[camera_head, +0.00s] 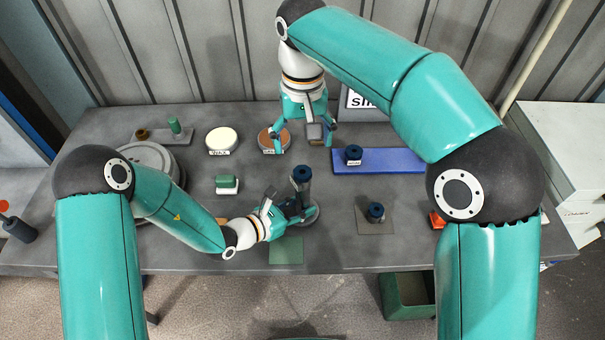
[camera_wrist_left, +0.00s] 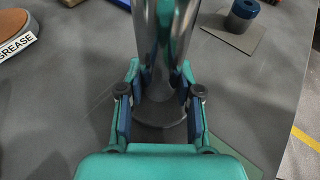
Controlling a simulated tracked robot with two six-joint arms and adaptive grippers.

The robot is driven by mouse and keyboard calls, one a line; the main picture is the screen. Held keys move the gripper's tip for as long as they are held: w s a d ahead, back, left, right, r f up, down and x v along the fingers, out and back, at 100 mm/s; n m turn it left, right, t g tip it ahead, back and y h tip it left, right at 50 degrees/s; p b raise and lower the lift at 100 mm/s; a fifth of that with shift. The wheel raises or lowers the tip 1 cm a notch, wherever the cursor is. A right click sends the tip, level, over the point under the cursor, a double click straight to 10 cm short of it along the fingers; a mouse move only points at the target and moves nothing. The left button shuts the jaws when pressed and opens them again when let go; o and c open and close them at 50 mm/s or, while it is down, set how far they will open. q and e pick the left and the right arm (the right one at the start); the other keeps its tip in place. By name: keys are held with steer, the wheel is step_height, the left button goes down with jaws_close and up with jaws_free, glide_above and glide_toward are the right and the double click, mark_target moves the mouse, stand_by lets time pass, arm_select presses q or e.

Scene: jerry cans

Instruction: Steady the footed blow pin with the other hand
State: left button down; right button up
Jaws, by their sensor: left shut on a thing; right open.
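The footed blow pin (camera_head: 302,184) stands upright on the grey table, with a dark blue top and a round grey foot. In the left wrist view its shiny metal shaft (camera_wrist_left: 165,40) rises between the fingers and its foot rests on the table. My left gripper (camera_head: 297,207) is shut on the pin low down, just above the foot; its fingers also show in the left wrist view (camera_wrist_left: 161,96). My right gripper (camera_head: 304,138) is open, pointing down near the back of the table, apart from the pin. A small grey block (camera_head: 315,132) shows by its right finger.
A brown-topped disc (camera_head: 272,141) labelled grease and a white disc (camera_head: 221,140) are at the back. A blue mat (camera_head: 395,160) bears a dark blue-topped part (camera_head: 353,154). Another dark part (camera_head: 375,212) stands on a grey plate. A green square (camera_head: 286,251) lies in front of the pin.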

stand_by(0.3)
arm_select(q)
steer(key=c, duration=0.7)
jaws_free()
